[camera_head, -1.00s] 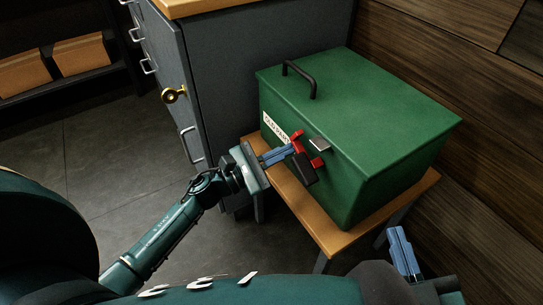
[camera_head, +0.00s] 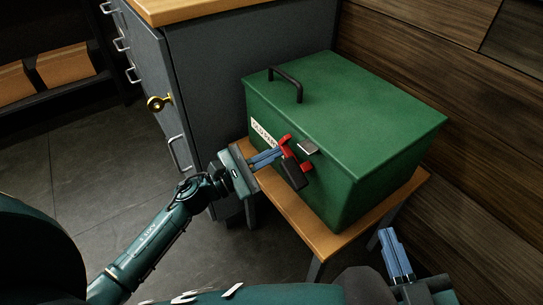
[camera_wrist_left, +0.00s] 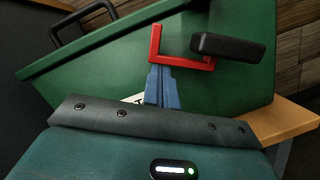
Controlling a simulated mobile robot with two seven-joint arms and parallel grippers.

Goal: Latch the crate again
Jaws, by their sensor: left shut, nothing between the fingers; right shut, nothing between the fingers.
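The green crate (camera_head: 340,130) stands on a small wooden-topped stand, its lid appearing shut. On its front is a latch with a red frame (camera_head: 285,142) and a black grip (camera_head: 295,173). A grey metal catch (camera_head: 308,148) sits just above and right of it. My left gripper (camera_head: 279,154) is shut and empty, its blue fingertips at the red frame. In the left wrist view the fingertips (camera_wrist_left: 161,72) lie at the red frame (camera_wrist_left: 155,42), with the black grip (camera_wrist_left: 228,47) to the right. I cannot tell whether they touch. My right gripper (camera_head: 389,238) is shut and empty, right of the stand.
The stand's top (camera_head: 290,218) shows bare along the crate's front. A grey cabinet (camera_head: 215,70) with a brass fitting (camera_head: 159,103) is behind left. A wooden wall (camera_head: 450,75) is close on the right. A black carrying handle (camera_head: 288,80) rises from the lid.

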